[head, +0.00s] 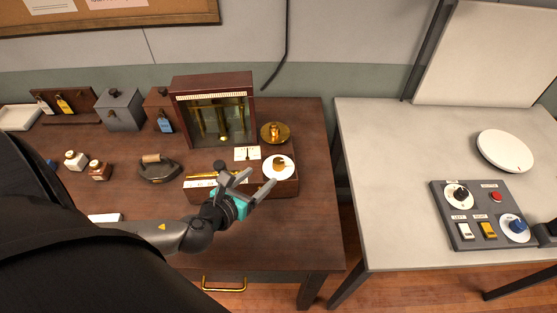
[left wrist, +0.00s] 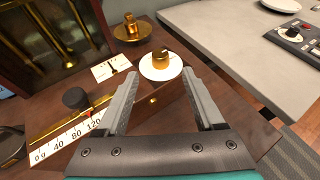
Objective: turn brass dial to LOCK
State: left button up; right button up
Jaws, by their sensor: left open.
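The brass dial (head: 280,162) sits on a round white plate at the right end of a wooden balance box on the dark desk. In the left wrist view the brass dial (left wrist: 161,57) stands just beyond the fingertips, between them in the picture. My left gripper (head: 256,181) is open and empty, in front of the dial, apart from it as far as I can see. It also shows in the left wrist view (left wrist: 163,80). Markings on the white plate are too small to read.
A small card with a needle (head: 247,153) lies left of the dial, and a brass pan (head: 275,132) stands behind. A numbered scale with a black knob (left wrist: 76,99) is to the left. A glass-fronted case (head: 213,110) stands behind. A pale table with a control panel (head: 476,229) is right.

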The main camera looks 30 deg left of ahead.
aim_at(277, 163)
pick_arm(q)
jog(key=x, duration=1.1)
jog(key=shift+b, duration=0.4)
grip_shut()
